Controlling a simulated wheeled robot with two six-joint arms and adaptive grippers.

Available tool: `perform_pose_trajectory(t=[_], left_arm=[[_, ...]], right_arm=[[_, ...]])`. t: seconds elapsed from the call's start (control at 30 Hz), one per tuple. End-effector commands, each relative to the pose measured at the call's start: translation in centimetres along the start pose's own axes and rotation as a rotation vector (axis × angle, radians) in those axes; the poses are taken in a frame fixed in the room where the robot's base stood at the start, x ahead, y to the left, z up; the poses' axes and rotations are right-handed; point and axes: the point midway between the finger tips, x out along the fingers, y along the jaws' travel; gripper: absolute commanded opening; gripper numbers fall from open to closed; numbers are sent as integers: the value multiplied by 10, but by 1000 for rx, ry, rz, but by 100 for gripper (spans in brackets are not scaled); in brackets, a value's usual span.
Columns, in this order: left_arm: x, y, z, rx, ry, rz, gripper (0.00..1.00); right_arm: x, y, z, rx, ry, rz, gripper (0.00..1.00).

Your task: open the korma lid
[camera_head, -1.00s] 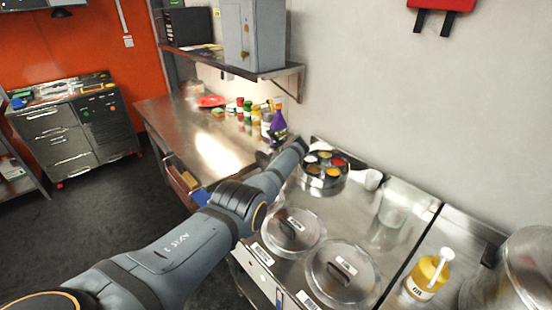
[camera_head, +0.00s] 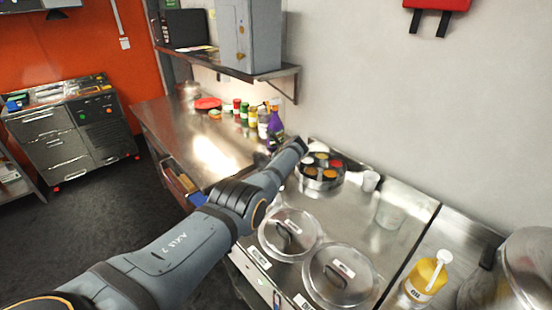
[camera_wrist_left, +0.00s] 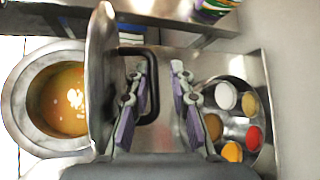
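A round metal lid (camera_wrist_left: 101,80) stands on edge, nearly upright, in the left wrist view. It is beside an open pot (camera_wrist_left: 20,100) of orange-brown food (camera_wrist_left: 62,98). The lid's black loop handle (camera_wrist_left: 153,85) points toward my left gripper (camera_wrist_left: 158,95). The fingers are spread, with the handle's bar in the gap between them; I cannot tell whether they touch it. No label for korma is readable. In the head view my left arm (camera_head: 230,205) hides the open pot, and its gripper is hard to make out. My right gripper is not in view.
Two pots with lids on (camera_head: 290,236) (camera_head: 341,277) stand in front of the round spice tin (camera_head: 321,180). Sauce bottles (camera_head: 262,122) line the back wall. The steel counter (camera_head: 205,150) at left has clear room.

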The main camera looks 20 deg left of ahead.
Motion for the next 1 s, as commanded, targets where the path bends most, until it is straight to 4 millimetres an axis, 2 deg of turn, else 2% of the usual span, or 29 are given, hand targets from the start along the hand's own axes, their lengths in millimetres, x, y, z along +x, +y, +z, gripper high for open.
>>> perform_pose_trajectory(t=[0.6, 0.87, 1.0], left_arm=[[-1, 2, -2, 2, -1, 6, 19], [-22, 3, -2, 0, 1, 4, 19], [-46, 2, -3, 2, 3, 3, 19]], right_arm=[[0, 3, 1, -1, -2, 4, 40], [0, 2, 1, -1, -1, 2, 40], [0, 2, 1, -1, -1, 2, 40]])
